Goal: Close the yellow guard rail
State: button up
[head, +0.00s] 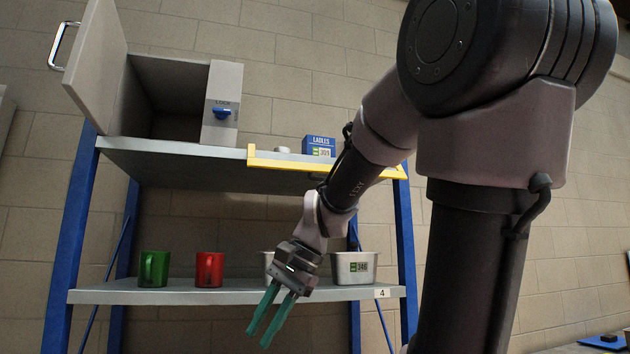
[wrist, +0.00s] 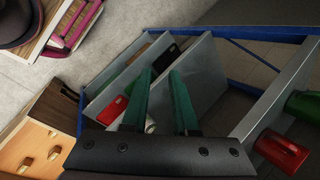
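The yellow guard rail (head: 290,163) runs along the front edge of the upper shelf, on its right part, in the head view. Its left end has a short upright tab, and my arm covers part of its right half. I cannot tell how far it stands from its closed position. My gripper (head: 260,338) hangs below the rail, in front of the lower shelf, with its green fingers pointing down. The fingers are apart and empty; they also show in the wrist view (wrist: 162,76). I cannot make out the rail in the wrist view.
A grey cabinet (head: 224,85) with its door (head: 95,65) open stands on the upper shelf (head: 180,149). Right of it is a blue ladles box (head: 318,146). The lower shelf (head: 110,296) holds a green mug (head: 154,268), a red mug (head: 208,270) and metal containers (head: 354,267).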

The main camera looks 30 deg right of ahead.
jog(key=w+d+r+m+t+y, duration=0.1)
jog(key=w+d+r+m+y, duration=0.2)
jog(key=w+r+m+y, duration=0.35)
jog(key=w+d+r+m+y, duration=0.2)
jog(key=w+r+m+y, duration=0.35)
jog(key=r, duration=0.25)
jog(key=m+t+y, duration=0.6)
jog(key=m+t, duration=0.1)
jog(key=t, duration=0.2)
send_near(321, 172)
jog(key=shift+w+d+r, duration=0.5)
jog(key=shift+w+r, duration=0.9)
jog(key=shift+w, duration=1.3)
jog(key=shift+x, duration=3.9)
grip_shut()
